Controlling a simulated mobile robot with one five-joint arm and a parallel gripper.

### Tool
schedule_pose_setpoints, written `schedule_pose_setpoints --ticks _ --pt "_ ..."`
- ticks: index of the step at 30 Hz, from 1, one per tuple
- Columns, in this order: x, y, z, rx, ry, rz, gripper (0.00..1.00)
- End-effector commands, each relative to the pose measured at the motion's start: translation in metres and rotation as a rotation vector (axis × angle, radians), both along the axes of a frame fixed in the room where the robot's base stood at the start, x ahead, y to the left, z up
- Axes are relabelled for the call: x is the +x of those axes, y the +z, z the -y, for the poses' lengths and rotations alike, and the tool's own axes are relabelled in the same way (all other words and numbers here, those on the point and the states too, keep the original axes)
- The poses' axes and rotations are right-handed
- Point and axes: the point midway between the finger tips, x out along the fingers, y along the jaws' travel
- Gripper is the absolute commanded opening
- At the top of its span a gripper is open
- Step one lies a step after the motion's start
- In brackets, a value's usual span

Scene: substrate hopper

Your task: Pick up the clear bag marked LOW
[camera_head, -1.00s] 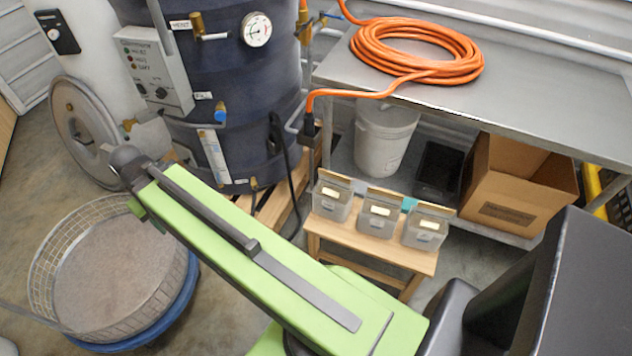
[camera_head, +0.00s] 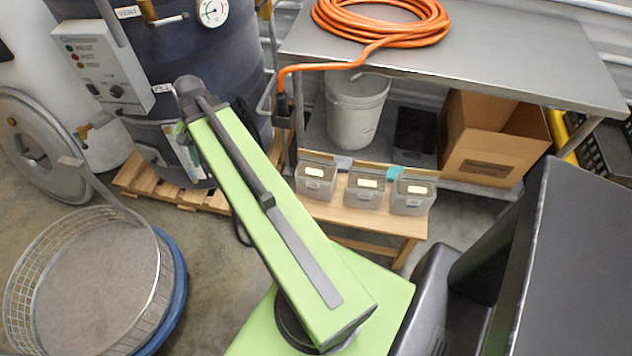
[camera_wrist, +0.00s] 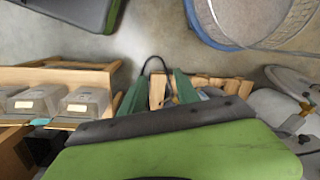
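Three clear bags with pale labels stand in a row on a small wooden bench (camera_head: 345,217): a left bag (camera_head: 315,185), a middle bag (camera_head: 364,194) and a right bag (camera_head: 411,200). The label print is too small to read, so I cannot tell which is marked LOW. In the wrist view, bags show at the left, one (camera_wrist: 38,106) beside another (camera_wrist: 86,106). My gripper (camera_wrist: 157,88) has its two green fingers apart, with only floor and pallet visible between them. It is well clear of the bags. In the head view my arm mostly hides it.
A steel table (camera_head: 500,60) with an orange hose (camera_head: 385,35) stands behind the bench. A white bucket (camera_head: 355,115) and a cardboard box (camera_head: 490,150) sit below. A dark vessel (camera_head: 200,60) on a pallet (camera_head: 150,185) and a wire basket (camera_head: 100,270) are at left.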

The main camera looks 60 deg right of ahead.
Motion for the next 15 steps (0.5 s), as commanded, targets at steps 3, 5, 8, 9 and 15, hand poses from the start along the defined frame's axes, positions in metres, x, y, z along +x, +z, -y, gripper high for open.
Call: schedule_pose_setpoints --ticks 3,5,8,9,15 --pt "-0.038 -0.016 0.101 0.076 -0.473 -0.002 0.38" --pt "-0.065 -0.021 0.147 0.119 -0.713 -0.003 0.38" --pt "-0.116 -0.027 0.216 0.199 -1.098 -0.003 0.38" --pt "-0.138 -0.029 0.239 0.231 -1.239 -0.002 0.38" --pt "-0.226 -0.034 0.312 0.364 -1.742 0.001 0.38"
